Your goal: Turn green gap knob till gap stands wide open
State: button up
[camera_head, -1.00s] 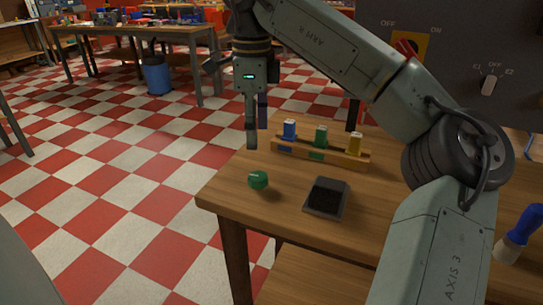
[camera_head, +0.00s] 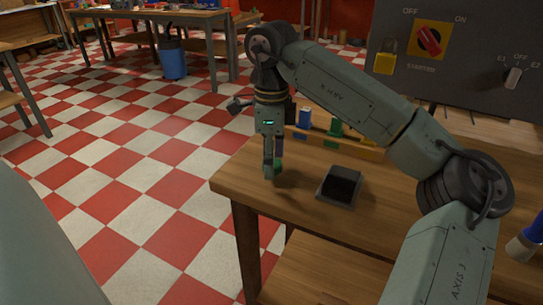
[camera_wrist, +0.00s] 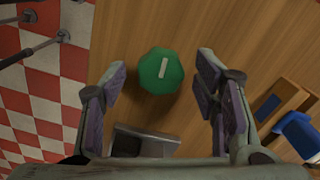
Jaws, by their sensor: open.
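The green knob (camera_wrist: 161,71) is faceted, with a short white line on top. In the wrist view it sits on the wooden table top, between and slightly ahead of my two fingers, with a gap on both sides. The white line runs nearly up and down the picture, its top leaning slightly right. In the head view only a green bit of the knob (camera_head: 278,169) shows beside my finger. My gripper (camera_head: 273,168) is open and empty, pointing down over the knob near the table's left end. No gap that the knob would set can be made out.
A dark, shallow square box (camera_head: 340,186) lies just right of my gripper. Behind stands a wooden rack with blue (camera_head: 305,117), green (camera_head: 336,127) and yellow pieces, partly hidden by my arm. A grey panel with a red switch (camera_head: 429,41) and yellow padlock (camera_head: 385,60) stands back right.

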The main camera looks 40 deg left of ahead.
jog(key=shift+c, duration=0.2)
jog(key=c, duration=1.1)
